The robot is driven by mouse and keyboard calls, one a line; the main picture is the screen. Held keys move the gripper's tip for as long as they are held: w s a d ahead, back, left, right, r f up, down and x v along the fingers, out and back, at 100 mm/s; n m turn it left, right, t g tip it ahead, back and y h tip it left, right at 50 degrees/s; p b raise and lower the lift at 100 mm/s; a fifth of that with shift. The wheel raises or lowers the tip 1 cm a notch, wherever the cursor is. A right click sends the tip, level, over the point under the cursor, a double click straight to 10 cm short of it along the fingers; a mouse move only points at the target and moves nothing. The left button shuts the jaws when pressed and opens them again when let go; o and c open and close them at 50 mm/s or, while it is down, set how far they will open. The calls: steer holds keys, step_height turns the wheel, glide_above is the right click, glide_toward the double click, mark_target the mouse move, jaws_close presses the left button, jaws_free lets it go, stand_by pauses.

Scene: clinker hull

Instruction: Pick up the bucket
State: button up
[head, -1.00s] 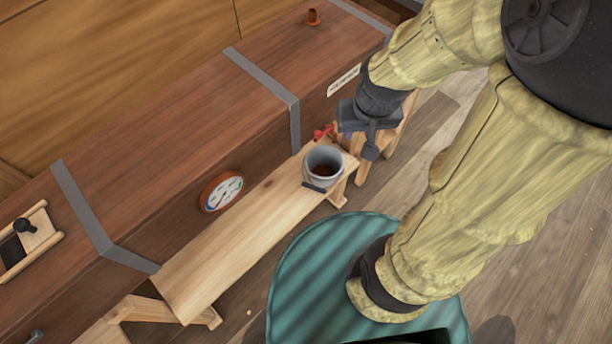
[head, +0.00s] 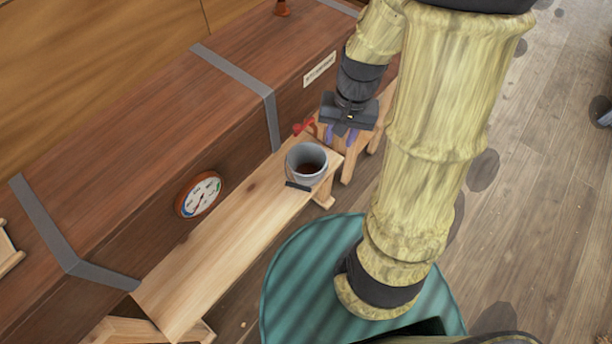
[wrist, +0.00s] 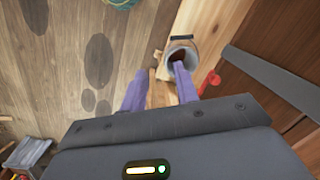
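My gripper (head: 341,135) is right of the bucket and farther back in the head view. Its two purple fingers are apart with nothing between them. In the wrist view the bucket (wrist: 193,52) lies past the fingertips of my gripper (wrist: 160,71). The right finger overlaps part of the bucket there; I see no contact.
A wooden hull (head: 150,150) with grey straps runs beside the bench. A round dial (head: 198,194) is on its side. A red object (head: 303,127) is just behind the bucket. Wooden stands are by my gripper. Open plank floor (head: 540,200) lies to the right.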

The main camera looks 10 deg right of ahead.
steer(key=w+d+f+m+t+y+b, duration=0.1)
steer(key=d+f+m+y+b, duration=0.3)
steer(key=f, duration=0.5)
steer(key=w+d+f+m+t+y+b, duration=0.1)
steer(key=w+d+f+m+y+b, duration=0.3)
steer(key=f+b, duration=0.3)
steer(key=w+d+f+m+t+y+b, duration=0.1)
steer(key=d+f+m+y+b, duration=0.3)
steer(key=f, duration=0.7)
steer(key=w+m+b, duration=0.1)
steer(key=m, duration=0.1)
steer(key=shift+w+d+f+m, duration=0.15)
steer(key=shift+d+f+m, duration=0.15)
steer(key=shift+d+f, duration=0.1)
steer(key=shift+a, duration=0.1)
glide_toward(302, 176)
steer(key=shift+w+a+f+b, duration=0.25)
steer(key=shift+a+f+b, duration=0.15)
steer(key=shift+a, duration=0.2)
steer(key=shift+x, duration=2.65)
steer(key=shift+d+f, duration=0.1)
